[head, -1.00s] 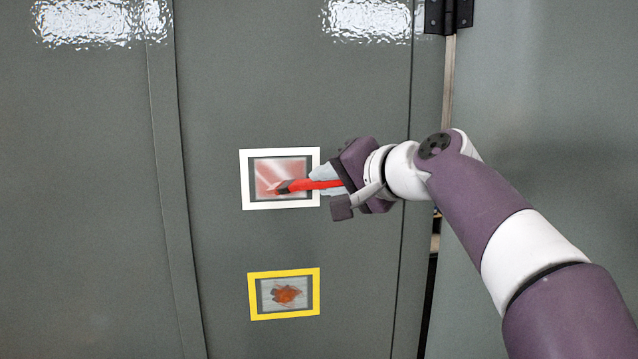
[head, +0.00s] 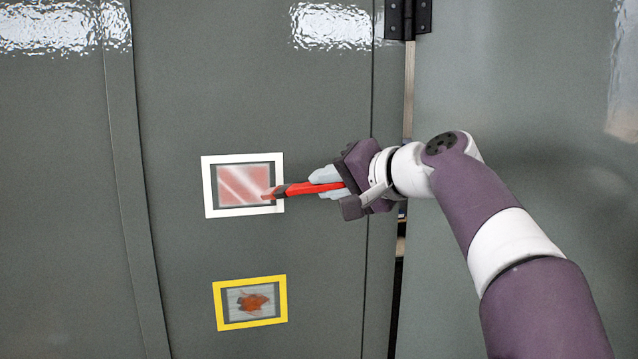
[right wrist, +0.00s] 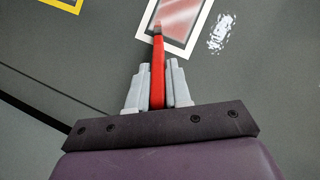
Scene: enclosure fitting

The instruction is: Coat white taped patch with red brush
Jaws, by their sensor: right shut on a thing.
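The white taped patch (head: 230,187) is on the grey cabinet door. Inside its white frame the surface is mostly pinkish red with pale diagonal streaks, and a grey strip shows along the edges. My right gripper (head: 328,179) is shut on the red brush (head: 308,188). The brush points left, and its dark head with a red tip overlaps the right edge of the white frame; I cannot tell whether it touches. In the right wrist view the brush (right wrist: 158,75) stands between the grey fingers, its tip at the patch's lower edge (right wrist: 176,47). My left gripper is not in view.
A yellow taped patch (head: 283,297) with an orange-brown rusty spot lies below the white one. A hinge (head: 408,18) and a door gap are at the right of the panel. A vertical seam (head: 125,180) runs on the left.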

